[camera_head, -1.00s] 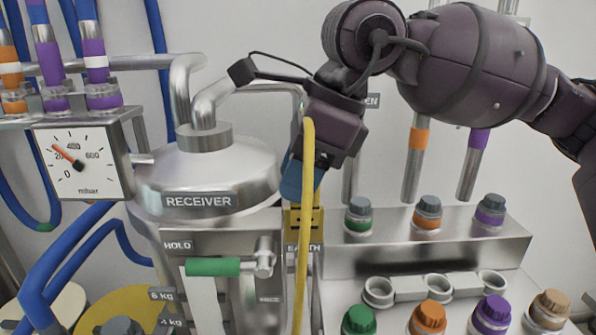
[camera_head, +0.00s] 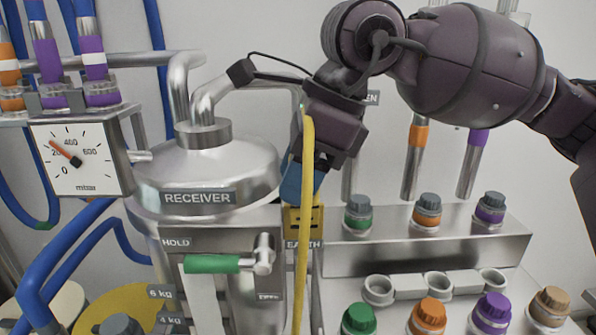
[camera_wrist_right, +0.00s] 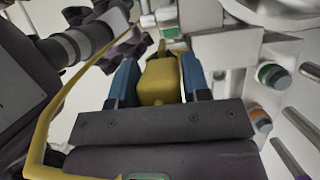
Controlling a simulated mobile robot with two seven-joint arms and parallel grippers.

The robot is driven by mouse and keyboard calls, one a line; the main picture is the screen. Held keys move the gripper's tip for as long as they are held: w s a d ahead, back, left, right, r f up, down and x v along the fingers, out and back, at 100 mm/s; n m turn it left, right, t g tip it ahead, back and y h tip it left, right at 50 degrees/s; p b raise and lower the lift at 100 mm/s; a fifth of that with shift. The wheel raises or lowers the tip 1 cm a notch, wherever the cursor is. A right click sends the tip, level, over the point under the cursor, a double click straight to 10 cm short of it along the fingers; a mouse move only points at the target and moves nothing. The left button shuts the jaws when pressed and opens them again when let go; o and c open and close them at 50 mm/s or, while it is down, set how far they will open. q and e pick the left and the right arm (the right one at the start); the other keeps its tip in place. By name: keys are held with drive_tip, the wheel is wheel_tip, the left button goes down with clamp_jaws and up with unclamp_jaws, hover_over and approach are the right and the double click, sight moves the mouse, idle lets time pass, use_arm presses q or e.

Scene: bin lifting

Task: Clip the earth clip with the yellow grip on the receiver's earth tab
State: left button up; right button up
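My right gripper (camera_head: 297,190) points down at the front right of the receiver (camera_head: 205,172), its blue fingers partly hidden by its own wrist. In the head view the yellow clip (camera_head: 290,221) shows below the fingers, just above the EARTH label (camera_head: 297,244). A yellow cable (camera_head: 303,262) loops over the gripper and hangs in front of it. The earth tab and the clip's jaws cannot be made out. My left gripper is out of view.
A green HOLD lever (camera_head: 212,264) sits left of the clip. A steel block with capped ports (camera_head: 425,248) stands to the right. A pressure gauge (camera_head: 80,158) and blue hoses are at the left.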

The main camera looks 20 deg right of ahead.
drive_tip(key=o, duration=0.4)
drive_tip(key=shift+c, duration=0.2)
drive_tip(key=shift+d+r, duration=0.15)
drive_tip(key=shift+r, duration=0.25)
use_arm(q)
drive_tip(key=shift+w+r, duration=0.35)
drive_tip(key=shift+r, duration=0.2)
use_arm(e)
drive_tip(key=v, duration=1)
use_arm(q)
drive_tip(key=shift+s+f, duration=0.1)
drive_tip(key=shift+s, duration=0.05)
use_arm(e)
drive_tip(key=shift+s+f, duration=0.1)
